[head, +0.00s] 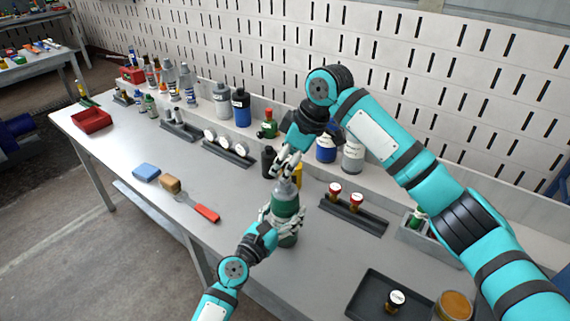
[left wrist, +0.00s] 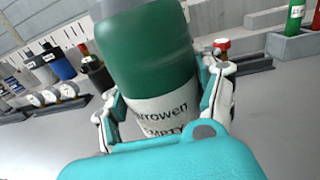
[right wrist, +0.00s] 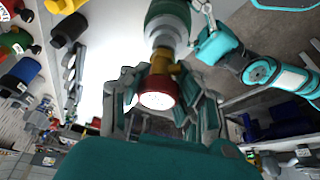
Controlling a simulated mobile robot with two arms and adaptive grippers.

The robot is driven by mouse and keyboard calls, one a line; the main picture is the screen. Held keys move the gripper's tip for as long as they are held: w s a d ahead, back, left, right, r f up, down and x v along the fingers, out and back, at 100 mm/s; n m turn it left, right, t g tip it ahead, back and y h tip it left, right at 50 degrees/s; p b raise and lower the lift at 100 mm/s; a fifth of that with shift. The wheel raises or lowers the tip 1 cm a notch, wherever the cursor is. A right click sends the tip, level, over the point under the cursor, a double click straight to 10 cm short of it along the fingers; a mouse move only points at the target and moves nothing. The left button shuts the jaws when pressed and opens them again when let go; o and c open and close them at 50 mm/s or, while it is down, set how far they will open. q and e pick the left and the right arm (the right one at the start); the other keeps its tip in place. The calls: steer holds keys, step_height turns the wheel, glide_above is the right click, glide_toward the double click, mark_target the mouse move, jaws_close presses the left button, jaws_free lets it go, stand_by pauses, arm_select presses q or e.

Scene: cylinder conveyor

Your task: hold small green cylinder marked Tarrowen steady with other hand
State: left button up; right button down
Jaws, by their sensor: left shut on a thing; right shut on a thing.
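The small green cylinder marked Tarrowen (head: 285,205) stands upright on the bench in the head view. In the left wrist view the cylinder (left wrist: 150,55) carries a white label, partly covered, reading "rrowen" and "EMPTY". My left gripper (head: 279,224) is shut around its body from the front. My right gripper (head: 285,168) is above its top, shut on a brass valve with a red cap. In the right wrist view the valve (right wrist: 158,93) sits between the fingers, in line with the cylinder's top (right wrist: 167,22). Whether the two touch is hard to tell.
A rack (head: 352,216) with two red-capped valves is right of the cylinder. A dark tray (head: 370,300) with a black-capped piece lies at front right. Bottles line the back.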

steer(key=c, duration=1.1)
jaws_free()
steer(key=shift+r, duration=0.15)
steer(key=shift+r, duration=1.15)
steer(key=shift+f, duration=0.15)
steer(key=shift+f, duration=1.15)
steer(key=shift+c, duration=0.2)
